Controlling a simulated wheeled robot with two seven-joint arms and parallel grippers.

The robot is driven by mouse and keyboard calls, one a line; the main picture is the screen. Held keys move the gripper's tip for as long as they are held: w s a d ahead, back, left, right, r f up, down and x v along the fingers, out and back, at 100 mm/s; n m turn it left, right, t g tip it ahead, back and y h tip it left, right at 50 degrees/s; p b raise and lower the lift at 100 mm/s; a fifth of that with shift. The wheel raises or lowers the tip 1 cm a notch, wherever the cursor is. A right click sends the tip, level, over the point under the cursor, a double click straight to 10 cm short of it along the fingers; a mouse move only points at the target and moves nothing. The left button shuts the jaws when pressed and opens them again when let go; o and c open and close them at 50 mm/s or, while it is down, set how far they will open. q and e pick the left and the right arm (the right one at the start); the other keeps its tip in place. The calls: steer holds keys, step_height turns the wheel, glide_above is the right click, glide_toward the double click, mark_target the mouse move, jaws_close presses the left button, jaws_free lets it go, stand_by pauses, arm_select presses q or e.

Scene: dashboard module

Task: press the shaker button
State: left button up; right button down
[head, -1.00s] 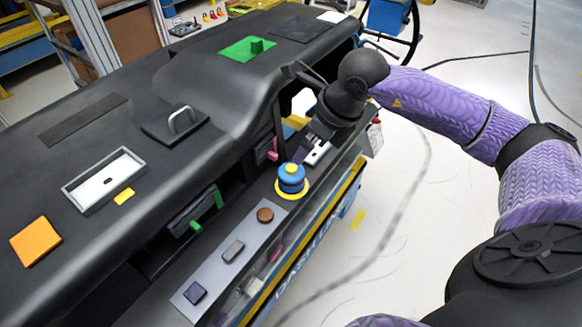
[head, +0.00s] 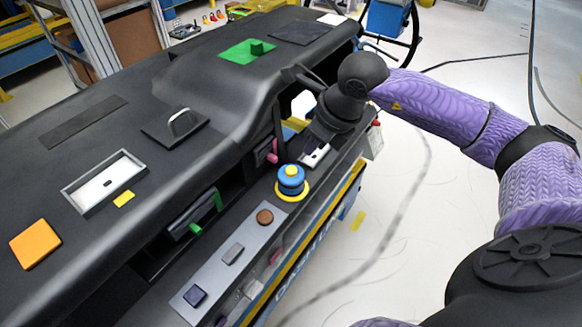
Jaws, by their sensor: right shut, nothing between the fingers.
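I cannot tell from a label which control is the shaker button. A blue round knob with a yellow top and yellow base (head: 291,180) stands on the dashboard's front ledge. A grey strip beside it carries a brown round button (head: 265,217), a grey button (head: 233,253) and a dark blue button (head: 195,296). My right gripper (head: 314,142) is shut and empty, pointing down over the ledge beyond the blue knob. A small white plate (head: 314,157) shows just below its fingertips; contact cannot be told. My left gripper is out of view.
A pink lever (head: 272,152) is left of my right gripper. Open floor lies to the right.

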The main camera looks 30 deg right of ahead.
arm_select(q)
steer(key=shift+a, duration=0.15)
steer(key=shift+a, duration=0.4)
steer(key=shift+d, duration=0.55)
